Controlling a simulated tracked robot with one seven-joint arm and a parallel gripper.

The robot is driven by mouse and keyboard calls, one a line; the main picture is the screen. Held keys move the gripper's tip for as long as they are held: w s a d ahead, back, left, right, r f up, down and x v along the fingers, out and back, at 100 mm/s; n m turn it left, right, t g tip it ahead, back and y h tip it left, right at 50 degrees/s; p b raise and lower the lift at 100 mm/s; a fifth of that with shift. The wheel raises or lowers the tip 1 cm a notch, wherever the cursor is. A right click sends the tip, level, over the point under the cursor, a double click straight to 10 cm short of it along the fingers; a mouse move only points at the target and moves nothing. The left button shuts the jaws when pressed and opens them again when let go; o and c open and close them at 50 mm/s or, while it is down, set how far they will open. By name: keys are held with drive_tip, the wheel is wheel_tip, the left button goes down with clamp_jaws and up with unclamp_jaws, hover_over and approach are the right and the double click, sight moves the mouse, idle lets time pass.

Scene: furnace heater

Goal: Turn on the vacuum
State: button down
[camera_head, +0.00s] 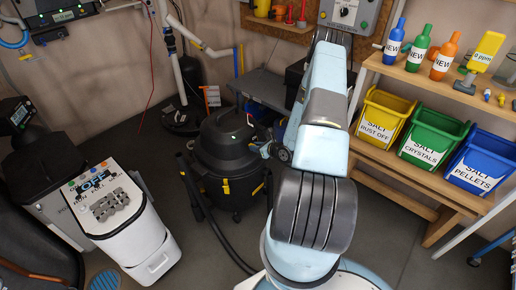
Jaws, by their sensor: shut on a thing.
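The vacuum (226,160) is a dark canister with a rounded black lid, yellow latches and small wheels. It stands upright on the floor near the middle of the view. A small green spot shows on its lid. My gripper (264,149) is at the vacuum's right side, at about the height of the lid's lower edge. It looks small here and is partly hidden by my own light blue arm. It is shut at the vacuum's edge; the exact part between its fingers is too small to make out.
A white unit with a control panel (104,200) stands at left. A dark hose (200,210) lies beside the vacuum. A wooden shelf (430,185) at right carries yellow, green and blue salt bins (432,138) and bottles. The floor in front of the vacuum is mostly clear.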

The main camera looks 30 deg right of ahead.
drive_tip(key=shift+w+d+r+g+h, duration=0.1)
drive_tip(key=shift+w+r+g+h, duration=0.35)
drive_tip(key=shift+g, duration=0.4)
drive_tip(key=shift+w+d+r+g+h, duration=0.1)
drive_tip(key=shift+w+r+g+h, duration=0.15)
drive_tip(key=shift+r+g, duration=0.45)
drive_tip(key=shift+f+g, duration=0.2)
drive_tip(key=shift+g, duration=0.05)
drive_tip(key=c, duration=1)
unclamp_jaws()
drive_tip(key=shift+s+a+f, duration=0.1)
drive_tip(key=shift+s+a, duration=0.05)
drive_tip(key=shift+s, duration=0.1)
drive_tip(key=v, duration=1.3)
drive_tip(key=shift+s, duration=0.15)
